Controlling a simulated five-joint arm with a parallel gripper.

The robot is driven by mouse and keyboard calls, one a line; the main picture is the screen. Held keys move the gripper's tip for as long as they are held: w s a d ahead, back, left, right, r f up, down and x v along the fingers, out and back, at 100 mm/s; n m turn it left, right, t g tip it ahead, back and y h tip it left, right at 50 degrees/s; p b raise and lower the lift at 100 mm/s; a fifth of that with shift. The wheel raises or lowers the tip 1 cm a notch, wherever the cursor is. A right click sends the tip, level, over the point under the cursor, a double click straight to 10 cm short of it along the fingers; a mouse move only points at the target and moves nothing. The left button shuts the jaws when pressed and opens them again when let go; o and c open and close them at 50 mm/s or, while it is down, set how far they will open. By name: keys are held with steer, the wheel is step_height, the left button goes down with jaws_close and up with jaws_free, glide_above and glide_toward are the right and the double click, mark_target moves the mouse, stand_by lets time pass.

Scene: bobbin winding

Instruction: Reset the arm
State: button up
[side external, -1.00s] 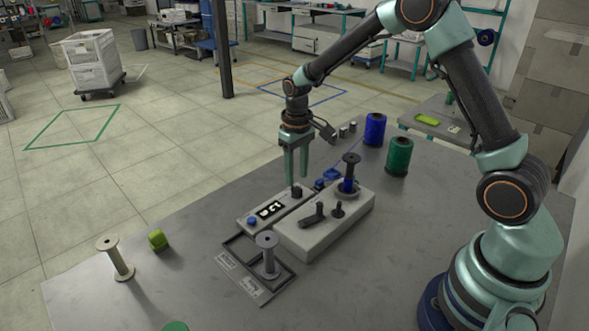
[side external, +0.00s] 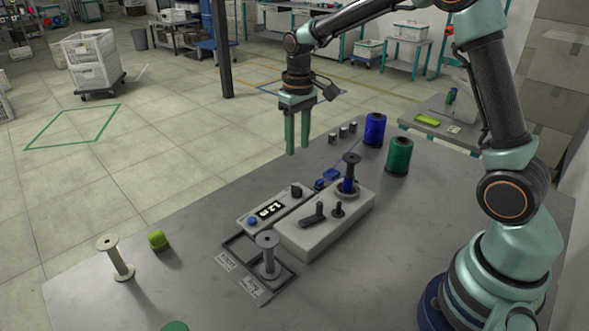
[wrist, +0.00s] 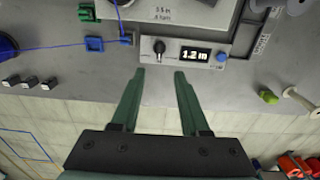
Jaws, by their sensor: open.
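My gripper (side external: 297,150) is open and empty, held above the far edge of the table, behind the winding machine (side external: 312,236). In the wrist view my gripper (wrist: 158,72) has its two green fingers apart with nothing between them. The machine carries a bobbin with blue thread (side external: 348,184) on its spindle. A control box (side external: 268,209) with a lit display lies along its far side; the display in the wrist view (wrist: 202,55) reads 1.2 m. A blue thread runs from the blue spool (side external: 375,130) toward the machine.
A green spool (side external: 399,156) stands beside the blue one. An empty bobbin (side external: 268,255) stands in a black-framed tray (side external: 238,262). A pale bobbin (side external: 115,258) and a yellow-green block (side external: 158,240) are at the left.

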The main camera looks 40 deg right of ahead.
steer(key=s+a+r+t, duration=0.1)
steer(key=s+r, duration=0.3)
steer(key=s, duration=0.4)
steer(key=s+a+r+t, duration=0.2)
steer(key=s+r+t, duration=0.2)
steer(key=s, duration=0.5)
steer(key=shift+r, duration=0.7)
